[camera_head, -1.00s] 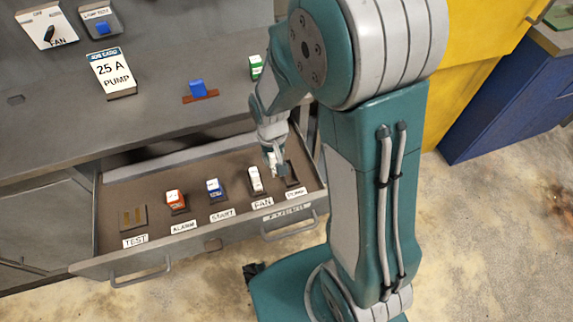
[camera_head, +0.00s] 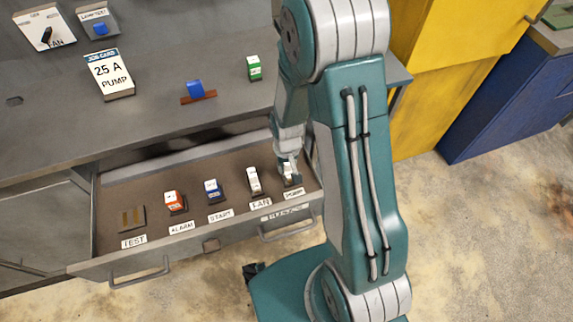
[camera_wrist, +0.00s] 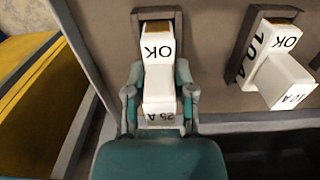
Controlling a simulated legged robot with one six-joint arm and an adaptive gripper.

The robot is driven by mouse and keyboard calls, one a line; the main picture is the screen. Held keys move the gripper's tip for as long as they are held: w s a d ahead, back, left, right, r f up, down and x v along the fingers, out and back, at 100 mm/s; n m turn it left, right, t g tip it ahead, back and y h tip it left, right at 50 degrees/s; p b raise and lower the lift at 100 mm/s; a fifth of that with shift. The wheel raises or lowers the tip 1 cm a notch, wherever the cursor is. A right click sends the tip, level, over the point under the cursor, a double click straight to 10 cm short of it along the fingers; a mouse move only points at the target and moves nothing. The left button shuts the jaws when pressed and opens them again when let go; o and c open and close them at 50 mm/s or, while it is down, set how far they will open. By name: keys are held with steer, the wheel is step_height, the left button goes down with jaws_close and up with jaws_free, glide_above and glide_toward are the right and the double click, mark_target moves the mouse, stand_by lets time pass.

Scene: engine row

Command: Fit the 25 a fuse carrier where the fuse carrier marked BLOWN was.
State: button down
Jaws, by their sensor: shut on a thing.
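The white 25 A fuse carrier (camera_wrist: 158,85), marked OK, is between the fingers of my gripper (camera_wrist: 158,75) in the wrist view. My gripper is shut on it. Its far end meets the dark socket frame (camera_wrist: 157,14); I cannot tell whether it is fully seated. In the head view my gripper (camera_head: 289,174) is low at the rightmost position of the open drawer, behind the label that seems to read PUMP (camera_head: 294,194). The carrier (camera_head: 288,168) is partly hidden there by the fingers. No carrier marked BLOWN is legible in view.
Beside it stands the white FAN carrier (camera_head: 254,181), marked 10 A in the wrist view (camera_wrist: 275,62). Further left are the blue START (camera_head: 212,191) and red ALARM (camera_head: 174,202) carriers. A job card (camera_head: 108,73) reads 25 A PUMP. A green carrier (camera_head: 254,68) stands on the bench.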

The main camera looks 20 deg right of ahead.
steer(key=shift+d+f, duration=0.1)
steer(key=shift+f, duration=0.25)
steer(key=shift+f, duration=0.2)
steer(key=shift+c, duration=2.2)
jaws_free()
steer(key=shift+s, duration=0.1)
step_height(320, 180, up, 14)
steer(key=shift+f, duration=0.2)
steer(key=s+r+t, duration=0.2)
steer(key=s+r, duration=0.5)
steer(key=r, duration=0.3)
steer(key=s+r+t, duration=0.3)
steer(key=s+r, duration=0.4)
steer(key=r, duration=0.3)
steer(key=shift+r+t, duration=0.15)
steer(key=shift+t, duration=0.15)
